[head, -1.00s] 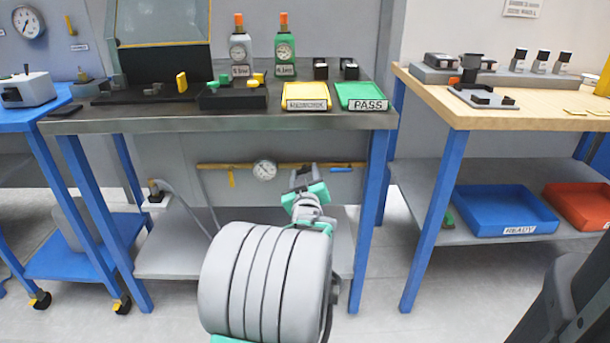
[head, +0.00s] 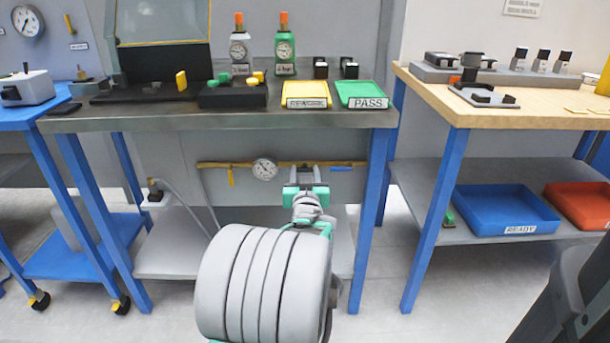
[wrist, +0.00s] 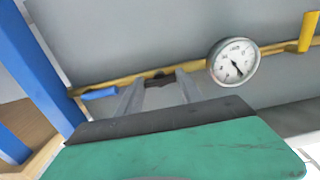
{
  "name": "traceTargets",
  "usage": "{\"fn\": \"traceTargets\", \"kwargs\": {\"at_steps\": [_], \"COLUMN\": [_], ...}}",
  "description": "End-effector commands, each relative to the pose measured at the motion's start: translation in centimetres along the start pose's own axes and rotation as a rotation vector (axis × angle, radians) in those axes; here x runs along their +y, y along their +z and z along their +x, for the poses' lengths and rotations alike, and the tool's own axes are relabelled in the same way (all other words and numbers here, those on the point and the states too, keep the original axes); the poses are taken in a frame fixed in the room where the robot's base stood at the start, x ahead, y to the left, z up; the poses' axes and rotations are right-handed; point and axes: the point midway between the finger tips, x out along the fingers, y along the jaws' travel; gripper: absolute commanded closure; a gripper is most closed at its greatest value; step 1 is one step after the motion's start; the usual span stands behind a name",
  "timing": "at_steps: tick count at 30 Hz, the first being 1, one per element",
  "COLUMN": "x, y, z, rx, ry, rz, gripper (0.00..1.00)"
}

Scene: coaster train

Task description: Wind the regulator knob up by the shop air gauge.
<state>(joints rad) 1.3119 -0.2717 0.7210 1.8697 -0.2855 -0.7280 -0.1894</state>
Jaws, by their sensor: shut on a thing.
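The shop air gauge (head: 264,169) is a round white dial on the brass pipe (head: 212,164) under the middle bench. It also shows in the wrist view (wrist: 233,61), with its dark needle toward the lower right of the picture. My gripper (head: 304,170) is at the pipe, just right of the gauge in the head view. In the wrist view its two fingers (wrist: 160,88) reach the pipe, one on each side of a small dark part, which I take for the regulator knob (wrist: 160,80). The gripper is shut on it. Most of the knob is hidden by the fingers.
A blue valve handle (head: 348,168) is on the pipe right of my gripper, and a yellow handle (head: 231,177) hangs left of the gauge. The bench top (head: 150,122) overhangs, with a blue leg (head: 370,210) on the right and a low shelf (head: 160,262) below.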

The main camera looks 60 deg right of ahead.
Motion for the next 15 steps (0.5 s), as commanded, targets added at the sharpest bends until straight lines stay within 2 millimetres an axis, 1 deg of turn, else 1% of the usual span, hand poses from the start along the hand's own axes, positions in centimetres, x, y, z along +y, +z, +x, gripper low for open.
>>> {"fn": "traceTargets", "kwargs": {"at_steps": [7,8,15], "x": [0.00,0.00,0.01], "y": [0.00,-0.01,-0.01], "z": [0.01,0.01,0.01], "rx": [-0.001,-0.001,0.000], "ry": [0.000,0.000,0.000], "rz": [0.005,0.004,0.003], "gripper": [0.97,0.56,0.36]}}
